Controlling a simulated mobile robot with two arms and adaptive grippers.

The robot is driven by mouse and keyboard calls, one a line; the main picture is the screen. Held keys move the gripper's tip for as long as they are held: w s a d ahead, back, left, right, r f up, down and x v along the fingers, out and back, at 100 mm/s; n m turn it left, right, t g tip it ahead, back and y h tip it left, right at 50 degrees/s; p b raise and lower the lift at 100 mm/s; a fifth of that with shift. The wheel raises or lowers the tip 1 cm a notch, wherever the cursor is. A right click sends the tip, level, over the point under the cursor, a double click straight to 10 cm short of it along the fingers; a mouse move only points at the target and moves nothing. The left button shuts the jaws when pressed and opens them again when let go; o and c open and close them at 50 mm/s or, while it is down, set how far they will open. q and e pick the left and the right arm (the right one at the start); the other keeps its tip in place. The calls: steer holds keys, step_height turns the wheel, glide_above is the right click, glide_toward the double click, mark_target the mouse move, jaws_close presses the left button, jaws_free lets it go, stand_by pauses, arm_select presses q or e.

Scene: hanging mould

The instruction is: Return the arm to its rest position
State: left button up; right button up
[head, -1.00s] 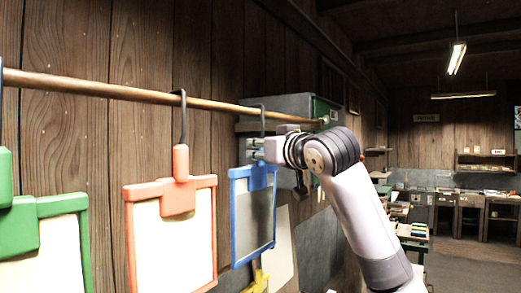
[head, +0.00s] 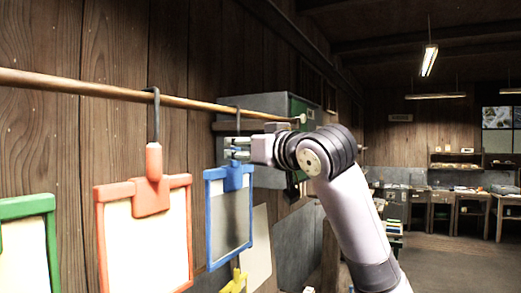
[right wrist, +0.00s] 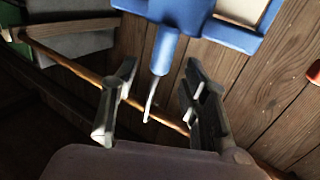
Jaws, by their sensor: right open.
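My right gripper (head: 238,148) is open near the top of the blue mould frame (head: 229,222), beside its hook on the rod. In the right wrist view the open gripper (right wrist: 160,103) has one finger on each side of the hook, with a gap on both sides. The blue mould (right wrist: 182,12) hangs from the wooden rod (head: 110,90). A red-orange mould frame (head: 145,235) hangs from the same rod by a dark hook. A green frame (head: 28,245) is cut off at the left edge. My left gripper is out of view.
A plank wall (head: 110,40) stands close behind the rod. A grey-green cabinet (head: 265,110) is at the rod's far end. A yellow piece (head: 235,282) hangs below the blue frame. Desks and shelves stand in the far right background, with open floor (head: 450,262) before them.

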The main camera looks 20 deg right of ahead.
steer(key=s+d, duration=0.2)
steer(key=s, duration=0.6)
steer(key=w+a+f+g, duration=0.2)
steer(key=w+f, duration=0.1)
steer(key=f, duration=1)
steer(key=w+a+f+g, duration=0.2)
steer(key=f, duration=1)
steer(key=s+f+g+h, duration=0.1)
steer(key=s+f+g, duration=0.25)
steer(key=f, duration=1.35)
steer(key=s+f+g+h, duration=0.1)
steer(key=s+f+g, duration=0.2)
steer(key=s+f, duration=1.25)
steer(key=s+d+f+g+h, duration=0.1)
steer(key=s+f+g, duration=0.3)
steer(key=s+f, duration=0.95)
steer(key=s+f+b, duration=0.3)
steer(key=f+b, duration=0.4)
steer(key=f, duration=2.3)
steer(key=s+d+f+g+b, duration=0.1)
steer(key=s+f+b, duration=0.2)
steer(key=s+f, duration=0.5)
steer(key=s+d+f+g+b, duration=0.1)
steer(key=s+d+f+b, duration=0.1)
steer(key=s+f, duration=0.7)
step_height(320, 180, down, 6)
steer(key=shift+f+b, duration=0.1)
steer(key=shift+b, duration=0.6)
